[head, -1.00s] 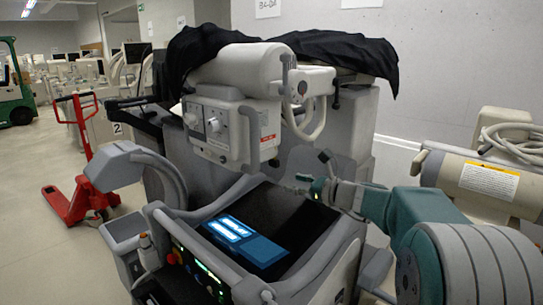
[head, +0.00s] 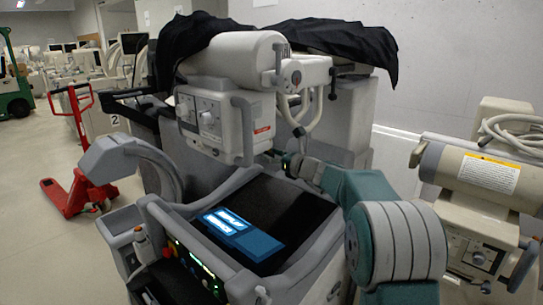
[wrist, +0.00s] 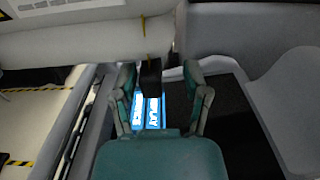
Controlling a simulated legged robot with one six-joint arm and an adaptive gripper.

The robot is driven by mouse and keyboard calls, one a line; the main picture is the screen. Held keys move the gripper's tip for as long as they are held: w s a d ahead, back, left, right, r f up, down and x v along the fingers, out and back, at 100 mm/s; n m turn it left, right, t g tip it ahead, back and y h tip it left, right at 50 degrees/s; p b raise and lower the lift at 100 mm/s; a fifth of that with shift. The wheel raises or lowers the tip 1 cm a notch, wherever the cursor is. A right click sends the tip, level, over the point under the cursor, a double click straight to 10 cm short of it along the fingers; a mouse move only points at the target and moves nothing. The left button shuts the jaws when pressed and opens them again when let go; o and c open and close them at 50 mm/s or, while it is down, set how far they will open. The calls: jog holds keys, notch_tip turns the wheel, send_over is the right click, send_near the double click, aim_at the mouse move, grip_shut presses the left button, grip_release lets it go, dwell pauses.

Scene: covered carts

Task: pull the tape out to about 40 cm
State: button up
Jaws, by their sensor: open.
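In the wrist view a thin yellow strip (wrist: 143,27), which looks like the tape, runs down over a pale rounded housing. A small black block (wrist: 150,70), perhaps its end tab, is at the strip's lower end. My gripper (wrist: 160,72) is open, with one finger on each side of the black block. I cannot tell whether either finger touches it. In the head view my gripper (head: 288,161) is beside the lower right of the white control box (head: 221,124) under the X-ray tube head. The tape cannot be made out there.
A lit blue screen (head: 241,233) lies on the machine's sloping top below my gripper. A black cover (head: 345,42) drapes the machine's back.

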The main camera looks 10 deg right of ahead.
jog(key=shift+w+a, duration=0.15)
jog(key=shift+a, duration=0.6)
jog(key=c, duration=0.8)
jog(key=shift+d, duration=0.3)
grip_shut()
notch_tip(320, 180, down, 15)
jog(key=shift+f, duration=0.15)
jog(key=o, duration=0.8)
grip_release()
